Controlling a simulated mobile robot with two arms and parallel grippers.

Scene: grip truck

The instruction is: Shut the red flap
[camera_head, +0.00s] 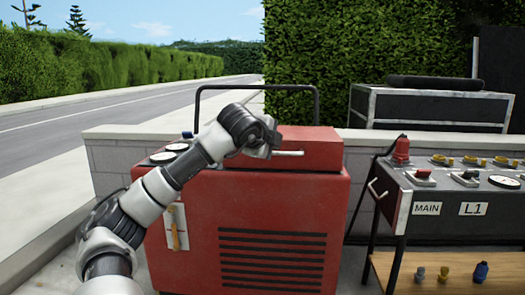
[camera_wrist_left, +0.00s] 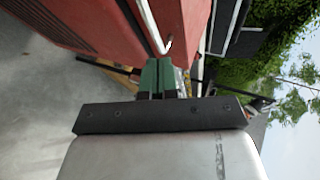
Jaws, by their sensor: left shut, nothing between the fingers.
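A red machine (camera_head: 270,215) stands in the middle of the head view, with slots low on its front. The red flap (camera_head: 318,145) is the raised box-like section on its top right, with a pale bar handle (camera_head: 289,153) on its front. The flap looks level and low on the machine; whether a gap remains is unclear. My left gripper (camera_head: 273,137) is in front of the flap's left part, hiding some of it. In the wrist view the green fingertips (camera_wrist_left: 157,76) are together and empty, near the pale handle (camera_wrist_left: 150,26). Contact cannot be told. My right gripper is not in view.
A black tubular frame (camera_head: 258,88) arches over the machine. Gauges (camera_head: 178,148) sit on its top left. A control panel (camera_head: 460,185) with switches stands on the right, above a wooden shelf (camera_head: 450,272). A low block wall (camera_head: 112,160) and a black case (camera_head: 430,108) are behind.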

